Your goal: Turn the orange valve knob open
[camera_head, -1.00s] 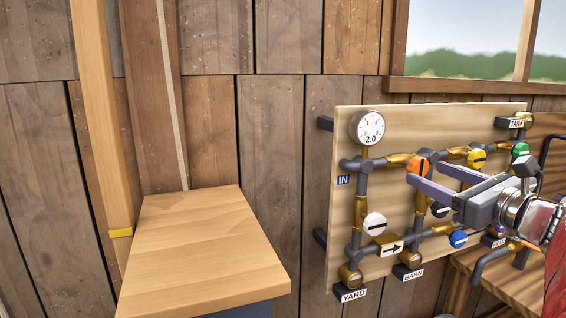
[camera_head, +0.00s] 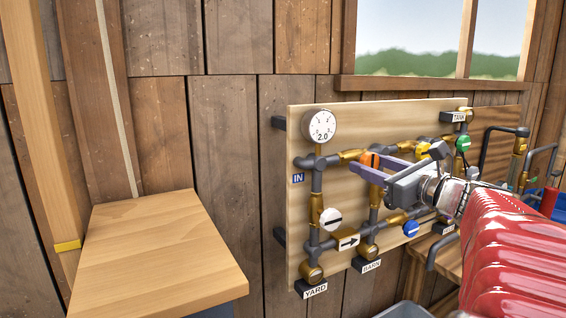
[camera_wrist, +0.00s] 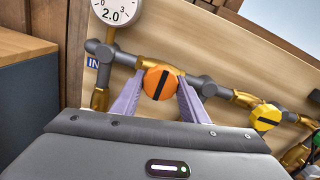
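The orange valve knob (camera_wrist: 161,83) sits on the pipework of the wooden valve board (camera_head: 300,225), right of the gauge. In the wrist view its black bar runs steeply, tilted a little to the right. My gripper (camera_wrist: 158,97) is open, its purple fingers on either side of the orange knob. I cannot tell whether they touch it. In the head view the gripper (camera_head: 369,168) covers part of the orange knob (camera_head: 367,159). My arm comes in from the lower right.
The gauge (camera_head: 319,126) reads 2.0. A yellow knob (camera_head: 423,151), a green knob (camera_head: 463,143), a white knob (camera_head: 331,219) and a blue knob (camera_head: 411,229) share the board. A wooden ledge (camera_head: 155,255) stands at the left.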

